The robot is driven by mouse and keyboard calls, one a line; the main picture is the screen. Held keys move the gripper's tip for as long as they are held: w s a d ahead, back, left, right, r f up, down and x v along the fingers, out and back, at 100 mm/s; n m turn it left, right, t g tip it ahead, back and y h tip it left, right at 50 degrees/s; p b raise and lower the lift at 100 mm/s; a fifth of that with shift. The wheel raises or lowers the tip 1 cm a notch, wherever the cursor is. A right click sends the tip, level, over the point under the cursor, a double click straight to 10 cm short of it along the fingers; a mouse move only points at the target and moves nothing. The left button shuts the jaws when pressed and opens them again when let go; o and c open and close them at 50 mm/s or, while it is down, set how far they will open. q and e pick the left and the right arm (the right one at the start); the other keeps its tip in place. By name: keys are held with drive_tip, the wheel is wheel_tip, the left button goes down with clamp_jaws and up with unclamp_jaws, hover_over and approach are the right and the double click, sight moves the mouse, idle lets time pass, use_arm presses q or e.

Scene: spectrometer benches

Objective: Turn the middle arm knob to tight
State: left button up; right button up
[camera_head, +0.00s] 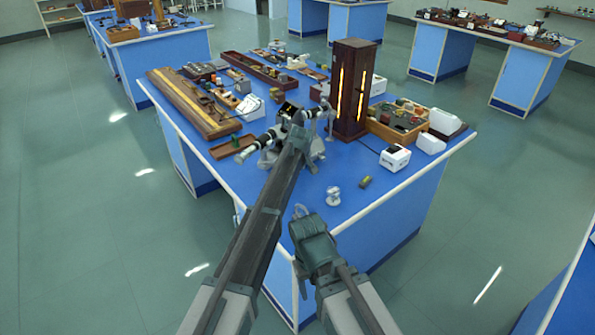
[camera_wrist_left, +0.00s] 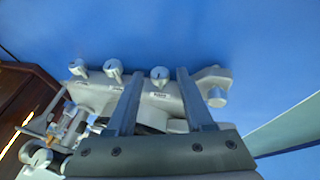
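The spectrometer (camera_head: 290,140) stands on the blue bench, partly hidden behind my left arm. In the left wrist view its pale grey body carries a row of three knobs: a left knob (camera_wrist_left: 78,68), a middle knob (camera_wrist_left: 113,69) and a right knob (camera_wrist_left: 159,76). Small labels sit below them, too small to read surely. My left gripper (camera_wrist_left: 160,72) is open, its fingers either side of the right knob with gaps; the middle knob is just outside the left finger. My right gripper (camera_head: 301,212) is near the bench's front corner, away from the spectrometer; its fingers are unclear.
A dark wooden cabinet with lit slits (camera_head: 352,90) stands right of the spectrometer. A small glass-like piece (camera_head: 333,196) and a small brass cylinder (camera_head: 366,182) lie at the front. A wooden box (camera_head: 398,122) and a white box (camera_head: 395,158) stand at right.

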use_arm(q)
clamp_jaws()
drive_tip(key=shift+w+d+r+g+y+p, duration=0.1)
drive_tip(key=shift+w+d+g+y+p, duration=0.1)
drive_tip(key=shift+w+g+y+p, duration=0.1)
drive_tip(key=shift+d+y, duration=0.1)
drive_tip(key=shift+y, duration=0.2)
drive_tip(key=shift+s+m+g+y, duration=0.1)
drive_tip(key=shift+m+g+y, duration=0.25)
drive_tip(key=shift+g, duration=0.25)
